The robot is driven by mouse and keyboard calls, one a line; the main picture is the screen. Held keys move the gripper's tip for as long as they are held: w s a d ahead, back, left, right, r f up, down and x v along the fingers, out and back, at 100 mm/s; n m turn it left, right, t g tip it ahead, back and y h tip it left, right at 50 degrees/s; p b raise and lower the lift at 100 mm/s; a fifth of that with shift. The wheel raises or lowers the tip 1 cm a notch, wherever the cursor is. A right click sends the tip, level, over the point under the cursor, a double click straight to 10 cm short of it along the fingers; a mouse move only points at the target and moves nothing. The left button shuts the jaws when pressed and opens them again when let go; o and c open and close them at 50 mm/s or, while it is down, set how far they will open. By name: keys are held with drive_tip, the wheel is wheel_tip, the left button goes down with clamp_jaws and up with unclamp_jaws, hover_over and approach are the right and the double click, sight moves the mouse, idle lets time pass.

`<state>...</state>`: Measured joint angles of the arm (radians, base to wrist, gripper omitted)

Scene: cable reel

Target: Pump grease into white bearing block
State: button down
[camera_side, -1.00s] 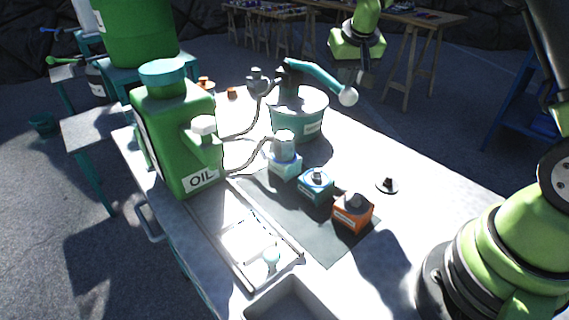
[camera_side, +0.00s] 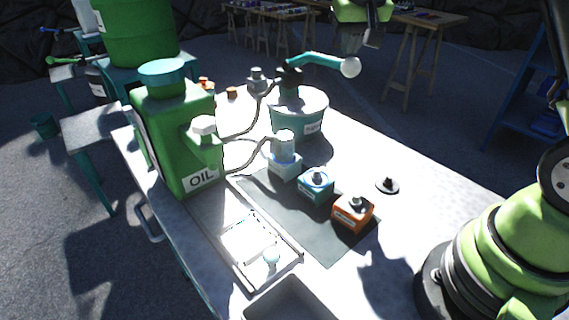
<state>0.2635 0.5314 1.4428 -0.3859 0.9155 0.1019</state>
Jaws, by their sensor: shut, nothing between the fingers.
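The white bearing block (camera_side: 285,168) stands at the far end of the dark mat, with a pale cylindrical coupler (camera_side: 283,145) on its top. A hose (camera_side: 245,167) runs from the coupler to the left, behind the oil can. The teal grease pump bucket (camera_side: 298,118) stands behind the block. Its teal lever (camera_side: 318,60) points right, roughly level, and ends in a white ball (camera_side: 350,67). My gripper (camera_side: 349,47) is shut and empty, at the top of the view near the ball. I cannot tell whether it touches the ball.
A teal block (camera_side: 316,186) and an orange block (camera_side: 352,212) stand on the mat (camera_side: 327,247). A green oil can (camera_side: 178,135) stands left. A white tray (camera_side: 290,248) and a grey bin (camera_side: 287,302) lie in front. A small dark-knobbed disc (camera_side: 387,186) lies right.

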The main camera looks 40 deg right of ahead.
wheel_tip(320, 180, up, 6)
drive_tip(key=shift+f, duration=0.1)
idle(1.0)
drive_tip(key=shift+s+a+r, duration=0.1)
drive_tip(key=shift+a+r, duration=0.05)
drive_tip(key=shift+r, duration=0.1)
drive_tip(key=s+a+t+y, duration=0.1)
drive_tip(key=s+a, duration=0.4)
drive_tip(key=s, duration=0.3)
drive_tip(key=s+a+n+t+y, duration=0.1)
drive_tip(key=s+a, duration=0.4)
drive_tip(key=s, duration=0.3)
drive_tip(key=s+a+n+t+y, duration=0.1)
drive_tip(key=s+a, duration=0.3)
drive_tip(key=s, duration=0.4)
drive_tip(key=shift+s+a+y, duration=0.3)
drive_tip(key=shift+a+y, duration=0.1)
drive_tip(key=shift+y, duration=0.2)
